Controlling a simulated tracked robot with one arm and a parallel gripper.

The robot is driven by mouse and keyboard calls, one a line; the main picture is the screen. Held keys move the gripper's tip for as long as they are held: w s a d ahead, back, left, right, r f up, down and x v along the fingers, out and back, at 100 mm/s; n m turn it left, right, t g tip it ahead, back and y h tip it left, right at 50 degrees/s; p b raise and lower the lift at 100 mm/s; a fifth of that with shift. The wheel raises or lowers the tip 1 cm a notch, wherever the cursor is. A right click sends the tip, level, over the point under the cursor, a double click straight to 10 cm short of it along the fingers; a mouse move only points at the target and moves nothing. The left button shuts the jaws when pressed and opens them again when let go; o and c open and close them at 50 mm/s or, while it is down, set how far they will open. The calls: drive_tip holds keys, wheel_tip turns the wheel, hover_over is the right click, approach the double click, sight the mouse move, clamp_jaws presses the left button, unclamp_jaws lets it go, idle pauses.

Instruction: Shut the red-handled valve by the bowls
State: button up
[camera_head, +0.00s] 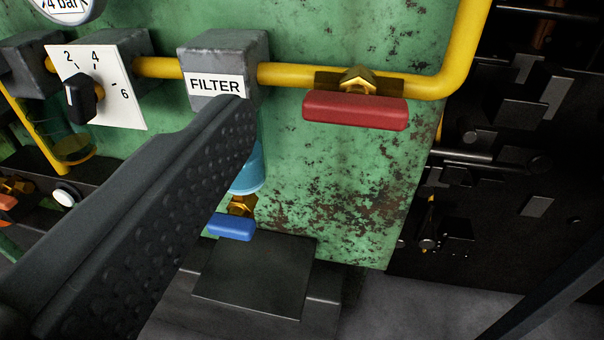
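The red valve handle (355,111) is a wide bar under a brass nut (358,80) on the yellow pipe (288,74), right of the filter block. It lies roughly along the pipe's run. A blue bowl (248,178) hangs below the grey block labelled FILTER (222,60), partly hidden by my finger. A greenish clear bowl (74,148) is at the left. One textured finger of my gripper (238,125) reaches in from the lower left. Its inner pad faces right and touches nothing visible. It is left of and below the red handle.
A blue handle (231,228) with brass sits below the blue bowl. A dial with a black knob (80,98) and a gauge (68,8) are at the upper left. Dark machinery (530,130) fills the right. The green panel (330,180) below the red handle is clear.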

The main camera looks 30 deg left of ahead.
approach(352, 120)
drive_tip(key=shift+y, duration=0.4)
drive_tip(key=shift+d+b+x, duration=0.2)
drive_tip(key=shift+b+x, duration=1.2)
drive_tip(key=shift+x, duration=1.45)
drive_tip(key=shift+w+a+f, duration=0.1)
drive_tip(key=shift+w+f, duration=0.2)
drive_tip(key=shift+w, duration=0.05)
drive_tip(key=shift+b+x, duration=0.4)
drive_tip(key=shift+x, duration=1.1)
drive_tip(key=shift+w+r, duration=0.1)
drive_tip(key=shift+r, duration=0.1)
drive_tip(key=shift+c, duration=0.3)
